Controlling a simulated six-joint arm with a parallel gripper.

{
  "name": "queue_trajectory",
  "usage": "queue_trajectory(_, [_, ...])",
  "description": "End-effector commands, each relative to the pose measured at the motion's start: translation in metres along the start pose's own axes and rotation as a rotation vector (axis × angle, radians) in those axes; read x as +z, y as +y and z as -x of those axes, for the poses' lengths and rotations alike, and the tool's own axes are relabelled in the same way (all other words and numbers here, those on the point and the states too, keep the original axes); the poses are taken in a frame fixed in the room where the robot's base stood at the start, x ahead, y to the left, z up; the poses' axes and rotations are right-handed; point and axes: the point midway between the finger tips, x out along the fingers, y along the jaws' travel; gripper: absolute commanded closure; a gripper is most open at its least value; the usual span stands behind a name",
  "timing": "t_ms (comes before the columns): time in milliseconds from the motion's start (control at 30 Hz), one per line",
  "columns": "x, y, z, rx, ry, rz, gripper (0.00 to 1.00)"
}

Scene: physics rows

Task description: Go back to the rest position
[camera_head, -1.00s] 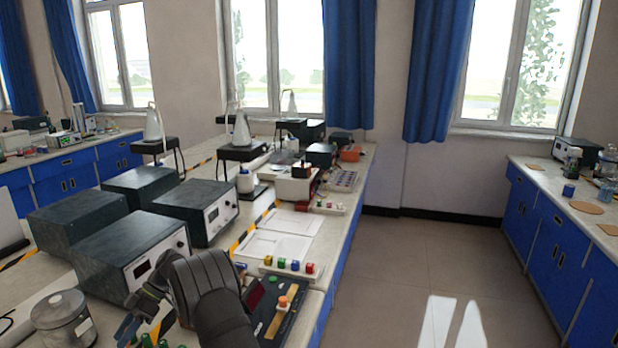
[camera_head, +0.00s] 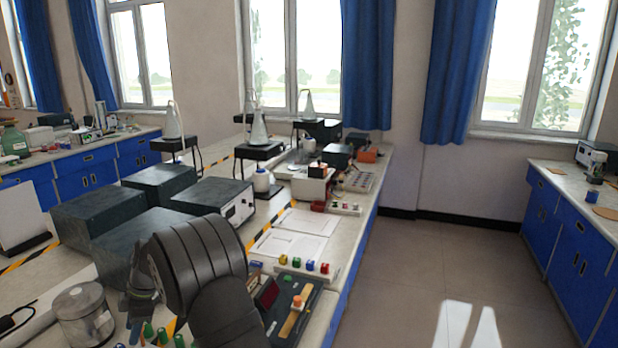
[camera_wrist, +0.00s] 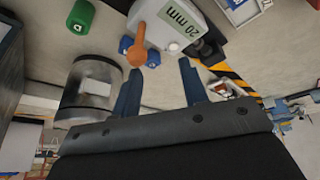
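My gripper (camera_wrist: 160,78) shows in the wrist view as two blue fingers standing apart, with nothing held between them. In the head view the dark links of my arm rise over the near bench and hide most of the gripper. A metal canister (camera_head: 84,312) stands left of the arm; it also shows left of the fingers in the wrist view (camera_wrist: 92,92). Beyond the fingertips are an orange-headed piece (camera_wrist: 137,52) and a white device (camera_wrist: 172,22) with a display reading "20 mm". Whether the fingers touch anything is unclear.
Dark instrument boxes (camera_head: 150,240) stand close behind my arm. Green pegs (camera_head: 148,330) stand near the front edge. The floor (camera_head: 440,265) at right is clear.

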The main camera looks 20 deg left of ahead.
Motion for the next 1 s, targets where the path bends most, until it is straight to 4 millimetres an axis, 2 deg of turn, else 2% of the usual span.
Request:
queue_trajectory(200, [0.000, 0.001, 0.046, 0.003, 0.001, 0.001, 0.60])
queue_trajectory(500, [0.000, 0.001, 0.086, 0.000, 0.001, 0.001, 0.60])
queue_trajectory(900, [0.000, 0.000, 0.094, -0.002, 0.002, 0.001, 0.60])
queue_trajectory(933, [0.000, 0.000, 0.094, -0.002, 0.002, 0.001, 0.62])
queue_trajectory(1000, [0.000, 0.000, 0.094, -0.002, 0.002, 0.001, 0.76])
